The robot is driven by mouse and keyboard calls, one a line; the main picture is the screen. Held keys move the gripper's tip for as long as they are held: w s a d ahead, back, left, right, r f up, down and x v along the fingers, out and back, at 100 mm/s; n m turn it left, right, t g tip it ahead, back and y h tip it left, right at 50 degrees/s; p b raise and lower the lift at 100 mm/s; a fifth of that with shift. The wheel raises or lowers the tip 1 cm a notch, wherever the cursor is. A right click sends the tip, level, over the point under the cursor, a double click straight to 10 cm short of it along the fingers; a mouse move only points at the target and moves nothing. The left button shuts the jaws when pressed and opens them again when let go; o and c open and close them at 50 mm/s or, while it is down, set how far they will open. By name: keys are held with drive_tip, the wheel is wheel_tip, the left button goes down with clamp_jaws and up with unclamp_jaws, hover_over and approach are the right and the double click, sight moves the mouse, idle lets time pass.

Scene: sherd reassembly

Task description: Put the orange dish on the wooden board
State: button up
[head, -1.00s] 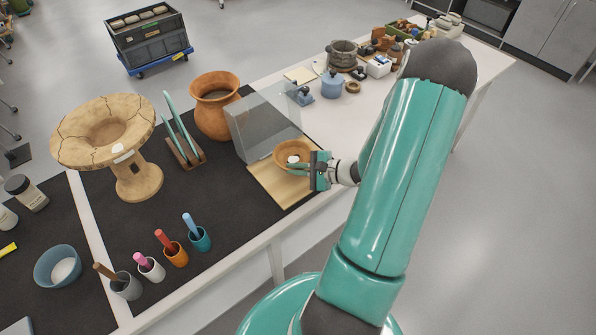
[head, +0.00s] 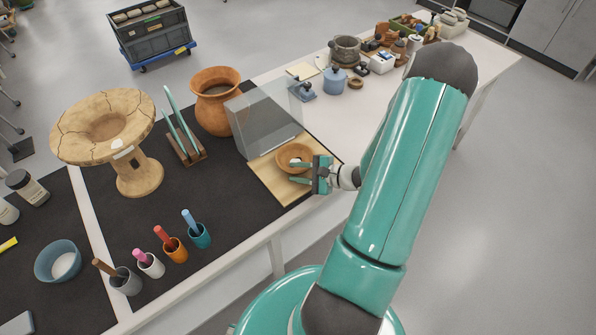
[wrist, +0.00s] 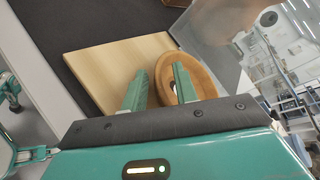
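The orange dish (head: 284,153) sits on the wooden board (head: 272,184), near the board's back right part beside the clear screen. My gripper (head: 293,172) is open at the dish's near side, with its two fingers apart. In the wrist view, the dish (wrist: 204,76) lies past the fingers at the right edge of the board (wrist: 105,68). One finger of my gripper (wrist: 160,74) reaches over the dish's inside and the other is outside its rim. The fingers hide part of the dish. A small pale spot shows inside it.
A clear upright screen (head: 262,120) stands just behind the dish. An orange jar (head: 214,100) and a rack with teal pieces (head: 183,140) stand further left. Cups with tools (head: 175,250) line the front left. The board's near left part is bare.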

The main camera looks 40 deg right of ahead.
drive_tip(key=v, duration=1.2)
drive_tip(key=w+a+r+n+g, duration=0.2)
drive_tip(key=a+r+n+g, duration=0.4)
drive_tip(key=a, duration=0.3)
drive_tip(key=w+a+r+n+g, duration=0.3)
drive_tip(key=a+r+n+g, duration=0.15)
drive_tip(key=a+r, duration=0.3)
drive_tip(key=s+a+r+n+t+h, duration=0.1)
drive_tip(key=s+a+r+n+h, duration=0.1)
drive_tip(key=a+r+n, duration=0.3)
drive_tip(key=s+a+r+n+t+h, duration=0.2)
drive_tip(key=s+a+r+n+h, duration=0.1)
drive_tip(key=a+r, duration=0.4)
wheel_tip(320, 180, up, 2)
drive_tip(key=shift+s+a+r+n+h, duration=0.25)
drive_tip(key=shift+a+n+h, duration=0.15)
drive_tip(key=shift+n+h, duration=0.65)
drive_tip(key=shift+y, duration=0.25)
